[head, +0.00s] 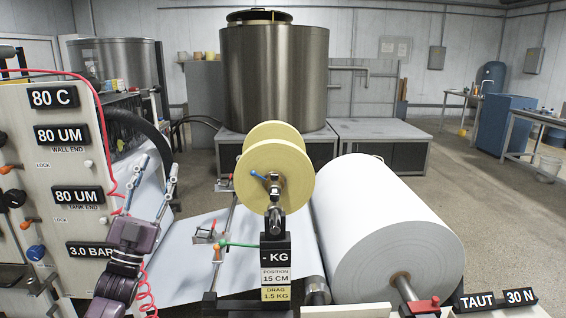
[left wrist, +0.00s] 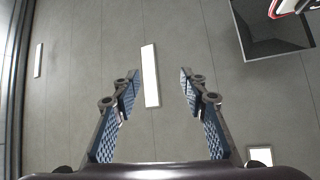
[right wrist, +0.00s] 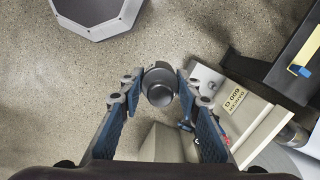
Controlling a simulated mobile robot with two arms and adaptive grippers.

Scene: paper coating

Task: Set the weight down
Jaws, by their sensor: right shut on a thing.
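The weight (right wrist: 159,86) is a small dark grey cylinder with a round knob in the right wrist view. My right gripper (right wrist: 157,84) is shut on it and holds it between the fingertips, above the speckled floor as seen from this camera. The right gripper and the weight do not show in the head view. My left gripper (head: 156,166) is raised beside the control panel in the head view. It is open and empty; its spread fingers also show in the left wrist view (left wrist: 156,88).
A pale block with a 600 G label (right wrist: 238,103) lies right of the weight.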

